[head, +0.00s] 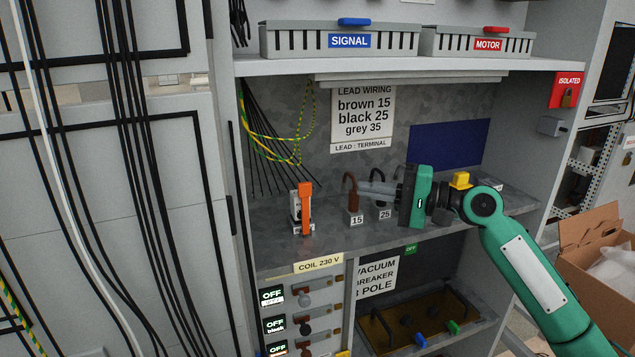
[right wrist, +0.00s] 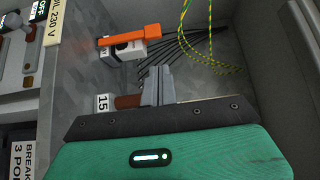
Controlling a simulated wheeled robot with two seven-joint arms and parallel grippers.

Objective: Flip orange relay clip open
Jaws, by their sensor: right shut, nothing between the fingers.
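The orange relay clip (head: 305,207) stands upright along the right side of a small white and grey relay (head: 295,208) on the cabinet shelf, left of the middle in the head view. In the right wrist view the orange clip (right wrist: 128,35) lies across the top of the picture beside the white relay body (right wrist: 124,50). My right gripper (head: 362,187) reaches in from the right with its fingers shut and empty, pointing left toward the relay. A clear gap separates the fingertips (right wrist: 157,72) from the clip. My left gripper is not in view.
A brown lead (head: 351,198) at label 15 and a black lead (head: 384,190) at label 25 stand close to my right gripper. Black, yellow and green wires (head: 265,135) hang behind the relay. The shelf front edge (head: 340,245) lies below; the shelf left of the leads has free room.

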